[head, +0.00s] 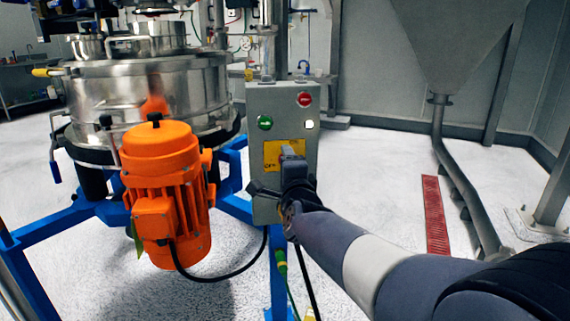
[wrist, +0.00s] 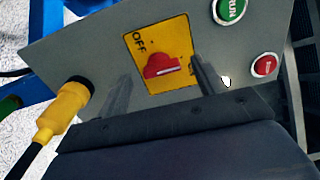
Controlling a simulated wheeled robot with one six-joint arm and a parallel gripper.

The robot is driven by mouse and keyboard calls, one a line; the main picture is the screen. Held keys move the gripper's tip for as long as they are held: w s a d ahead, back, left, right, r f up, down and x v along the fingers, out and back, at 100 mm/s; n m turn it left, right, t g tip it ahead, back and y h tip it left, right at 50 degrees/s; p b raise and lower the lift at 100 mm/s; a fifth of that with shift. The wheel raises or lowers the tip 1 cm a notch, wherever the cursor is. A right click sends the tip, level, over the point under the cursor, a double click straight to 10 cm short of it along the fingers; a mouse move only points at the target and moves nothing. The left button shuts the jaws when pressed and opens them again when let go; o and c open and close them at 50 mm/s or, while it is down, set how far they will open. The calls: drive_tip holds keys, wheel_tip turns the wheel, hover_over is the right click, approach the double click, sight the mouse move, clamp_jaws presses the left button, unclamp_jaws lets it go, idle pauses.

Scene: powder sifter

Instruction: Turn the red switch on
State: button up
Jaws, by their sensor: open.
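The red switch (wrist: 162,66) sits on a yellow plate (wrist: 182,34) marked OFF, on the front of a grey control box (head: 285,97). The wrist view shows its red handle between my two dark fingers. My gripper (wrist: 162,70) is open, one finger on each side of the switch; I cannot tell whether either finger touches it. In the head view my gripper (head: 290,155) is in front of the yellow plate (head: 271,152) and hides the switch.
A green RUN button (head: 265,122) and a red button (head: 304,99) are on the same box. A yellow cable connector (wrist: 62,112) sticks out near the box edge. An orange motor (head: 165,185) and steel sifter (head: 150,95) stand left.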

drive_tip(key=p+v, duration=0.1)
drive_tip(key=v, duration=0.7)
drive_tip(key=shift+s, duration=0.2)
drive_tip(key=b+x, duration=0.1)
drive_tip(key=x, duration=0.9)
drive_tip(key=shift+w, duration=0.35)
